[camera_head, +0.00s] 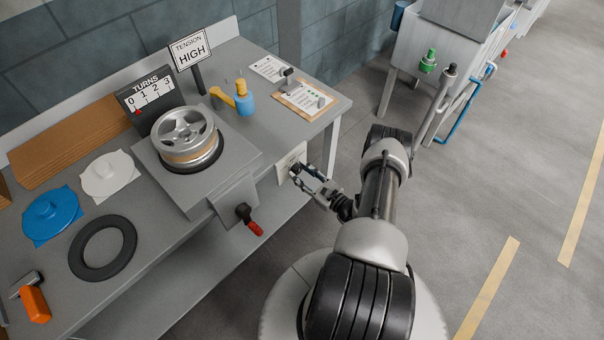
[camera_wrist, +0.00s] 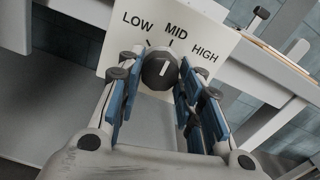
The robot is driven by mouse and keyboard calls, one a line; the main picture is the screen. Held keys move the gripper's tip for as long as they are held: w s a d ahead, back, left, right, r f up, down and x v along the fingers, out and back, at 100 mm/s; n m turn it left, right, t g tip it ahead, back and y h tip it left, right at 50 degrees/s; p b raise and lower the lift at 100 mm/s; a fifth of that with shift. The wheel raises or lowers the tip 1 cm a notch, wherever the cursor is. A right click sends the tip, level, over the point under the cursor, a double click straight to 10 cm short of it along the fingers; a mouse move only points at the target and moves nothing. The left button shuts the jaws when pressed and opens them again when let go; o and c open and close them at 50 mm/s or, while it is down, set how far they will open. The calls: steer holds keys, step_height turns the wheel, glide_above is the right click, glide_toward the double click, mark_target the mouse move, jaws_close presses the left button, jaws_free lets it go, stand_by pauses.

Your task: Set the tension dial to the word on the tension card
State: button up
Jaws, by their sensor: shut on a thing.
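The tension card (camera_head: 191,50) stands on a post at the back of the bench and reads "TENSION HIGH". The tension dial (camera_wrist: 160,70) is a round black knob with a white pointer line, on a white plate (camera_wrist: 111,38) marked LOW, MID and HIGH. The pointer line points up and slightly right, towards MID. My gripper (camera_wrist: 158,84) is shut on the dial, with a blue-padded finger on either side. In the head view my gripper (camera_head: 304,172) is at the plate (camera_head: 288,160) on the bench front, and it mostly hides the dial.
A wheel (camera_head: 183,137) sits on a grey block, with a red-handled crank (camera_head: 250,219) left of my gripper. A turns gauge (camera_head: 151,96), a blue and yellow item (camera_head: 242,100) and a clipboard (camera_head: 305,99) are on the bench.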

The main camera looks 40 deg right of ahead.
steer(key=shift+f+m+b, duration=0.1)
steer(key=shift+m+b, duration=0.2)
steer(key=shift+m, duration=0.1)
steer(key=shift+c, duration=0.4)
steer(key=shift+m, duration=0.3)
steer(key=m+b, duration=0.2)
steer(key=m, duration=0.1)
steer(key=shift+f, duration=0.1)
steer(key=m+b, duration=0.2)
steer(key=m, duration=0.3)
steer(key=shift+a+m, duration=0.15)
steer(key=shift+m, duration=0.15)
steer(key=o, duration=0.9)
steer(key=shift+c, duration=0.2)
steer(key=shift+o, duration=1)
steer(key=shift+s, duration=0.45)
steer(key=s+d, duration=0.1)
steer(key=s, duration=1)
steer(key=shift+r, duration=0.2)
